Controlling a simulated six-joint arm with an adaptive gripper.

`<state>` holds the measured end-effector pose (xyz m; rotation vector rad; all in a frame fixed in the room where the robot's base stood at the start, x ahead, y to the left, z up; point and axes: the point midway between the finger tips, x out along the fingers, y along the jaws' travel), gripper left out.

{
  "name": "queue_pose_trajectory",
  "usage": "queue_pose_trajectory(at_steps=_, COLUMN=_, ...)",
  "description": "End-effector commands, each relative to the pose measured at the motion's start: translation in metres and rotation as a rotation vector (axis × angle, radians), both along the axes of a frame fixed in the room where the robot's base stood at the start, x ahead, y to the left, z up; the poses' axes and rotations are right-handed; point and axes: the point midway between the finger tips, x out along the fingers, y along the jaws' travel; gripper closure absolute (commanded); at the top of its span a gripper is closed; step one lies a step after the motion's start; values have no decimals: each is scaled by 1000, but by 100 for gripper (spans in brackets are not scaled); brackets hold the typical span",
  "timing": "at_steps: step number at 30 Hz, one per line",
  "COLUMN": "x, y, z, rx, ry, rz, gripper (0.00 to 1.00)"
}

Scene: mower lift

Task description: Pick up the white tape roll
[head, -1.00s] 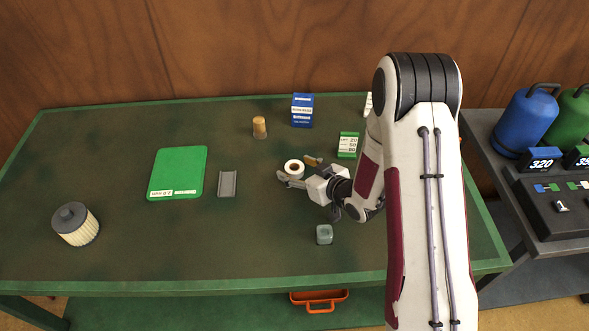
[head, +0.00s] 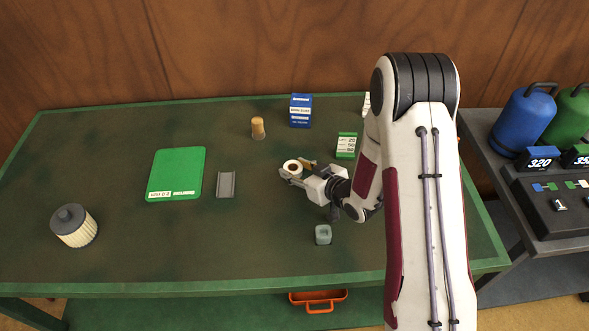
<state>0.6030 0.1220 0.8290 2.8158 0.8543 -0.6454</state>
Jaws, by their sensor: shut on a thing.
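The white tape roll (head: 292,167) has a brown core and shows between the fingers of my gripper (head: 296,170). My gripper is shut on it, over the green table (head: 245,240), right of the middle. One finger shows on the near side of the roll and the other on its far right side. I cannot tell whether the roll is clear of the table top.
A grey channel piece (head: 226,185) and a green pad (head: 176,174) lie to the left. A small glassy block (head: 323,234) sits in front. A cork-coloured cylinder (head: 258,127), a blue box (head: 300,110) and a green-white box (head: 346,145) stand behind. A filter (head: 74,226) stands far left.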

Motion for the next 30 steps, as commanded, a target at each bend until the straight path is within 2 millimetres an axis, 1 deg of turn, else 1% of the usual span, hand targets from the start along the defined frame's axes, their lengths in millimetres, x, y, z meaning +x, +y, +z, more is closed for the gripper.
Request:
queue_pose_trajectory(at_steps=5, x=0, y=0, z=3, rx=0, ry=-1, rz=0, gripper=84)
queue_pose_trajectory(at_steps=11, x=0, y=0, z=13, rx=-1, ry=-2, rz=0, gripper=84)
queue_pose_trajectory(at_steps=17, x=1, y=0, z=32, rx=-1, ry=-4, rz=0, gripper=84)
queue_pose_trajectory(at_steps=30, x=0, y=0, z=80, rx=0, ry=-4, rz=0, gripper=84)
